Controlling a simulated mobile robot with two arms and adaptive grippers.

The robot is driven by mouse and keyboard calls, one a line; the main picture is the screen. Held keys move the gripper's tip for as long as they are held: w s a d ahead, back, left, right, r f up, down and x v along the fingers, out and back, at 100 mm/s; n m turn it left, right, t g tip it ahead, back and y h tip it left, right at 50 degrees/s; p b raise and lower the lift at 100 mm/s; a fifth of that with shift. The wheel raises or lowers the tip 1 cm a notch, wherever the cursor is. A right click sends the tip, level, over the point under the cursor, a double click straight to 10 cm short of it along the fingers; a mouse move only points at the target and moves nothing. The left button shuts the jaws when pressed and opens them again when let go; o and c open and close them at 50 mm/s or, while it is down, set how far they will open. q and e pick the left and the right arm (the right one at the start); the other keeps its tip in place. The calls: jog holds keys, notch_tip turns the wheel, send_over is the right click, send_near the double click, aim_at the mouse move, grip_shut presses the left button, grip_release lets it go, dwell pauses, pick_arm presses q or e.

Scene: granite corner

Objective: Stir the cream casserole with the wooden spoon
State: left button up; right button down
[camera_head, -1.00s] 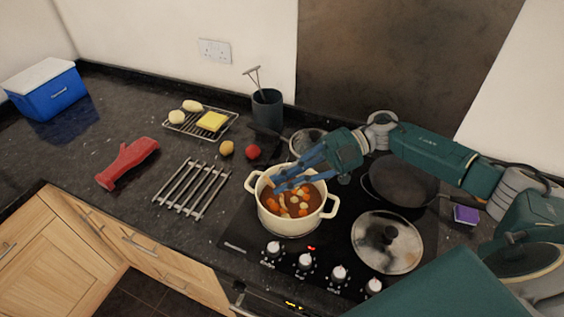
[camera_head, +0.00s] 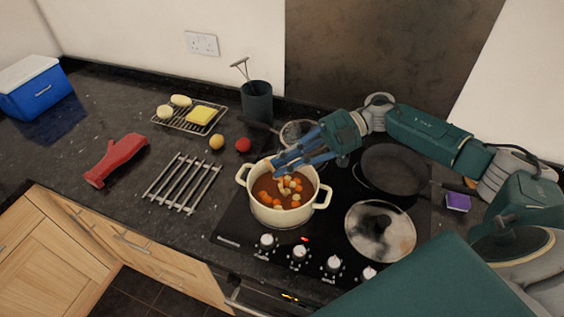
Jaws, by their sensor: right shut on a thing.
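The cream casserole (camera_head: 281,212) stands on the hob with its lid off, full of brown stew (camera_head: 268,187) with orange and pale chunks. My right gripper (camera_head: 286,166) comes in from the right, its blue fingers pointing down and left over the back of the casserole's opening. It is shut on the wooden spoon, which is mostly hidden by the fingers. I cannot clearly tell the spoon's lower end from the pale chunks in the stew. My left gripper is not in view.
A glass lid (camera_head: 380,240) lies right of the casserole, with a dark frying pan (camera_head: 395,172) behind it. A small pan (camera_head: 298,132) sits behind the casserole. A metal trivet (camera_head: 182,183), a red oven mitt (camera_head: 116,161) and a utensil pot (camera_head: 257,102) stand on the counter.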

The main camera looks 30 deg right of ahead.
notch_tip(320, 180, up, 14)
jog(key=s+a+p, duration=0.2)
jog(key=p, duration=0.1)
jog(key=shift+s+a, duration=0.3)
jog(key=shift+a, duration=0.1)
dwell(0.5)
dwell(0.5)
